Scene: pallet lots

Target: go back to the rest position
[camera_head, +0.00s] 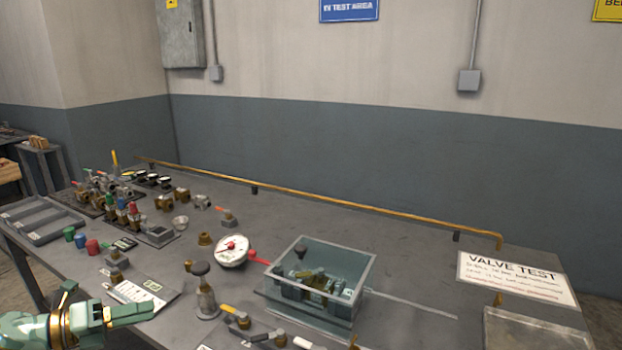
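My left gripper (134,312), pale green with brass-coloured bands, is at the lower left. It shows in front of the near edge of the grey workbench (400,250). Its fingers point right, and I see nothing held in them. The finger gap is not clear from this angle. My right gripper is not in view.
A clear box (345,262) with parts inside stands mid-bench. A round white gauge (232,251), a valve (204,290) and several small fittings lie near it. A VALVE TEST sign (515,277) is at the right. A brass rail (330,205) runs along the back.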

